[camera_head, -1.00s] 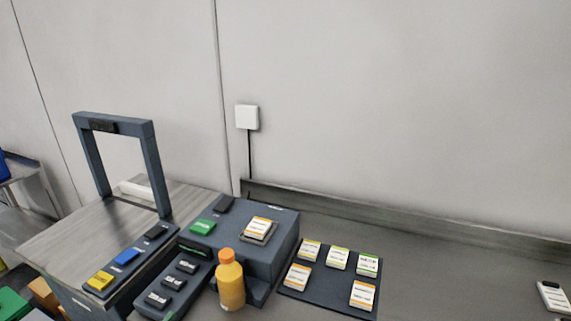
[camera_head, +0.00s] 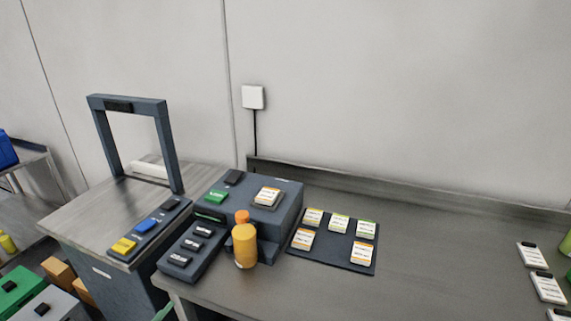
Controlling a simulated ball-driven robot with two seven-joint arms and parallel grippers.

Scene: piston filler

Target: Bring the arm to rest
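Neither of my arms nor grippers shows in the head view, so I cannot see what they hold. The dark piston filler (camera_head: 284,222) stands on the grey bench. A card lies in the holder (camera_head: 267,197) on its top, and a green button (camera_head: 215,196) is beside it. An orange-yellow bottle (camera_head: 245,246) with an orange cap stands upright at the machine's front. A dark mat (camera_head: 337,257) to the right holds several labelled cards.
More cards (camera_head: 547,287) lie at the far right. The bench (camera_head: 440,270) between is clear. Bins (camera_head: 15,289) sit low at left.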

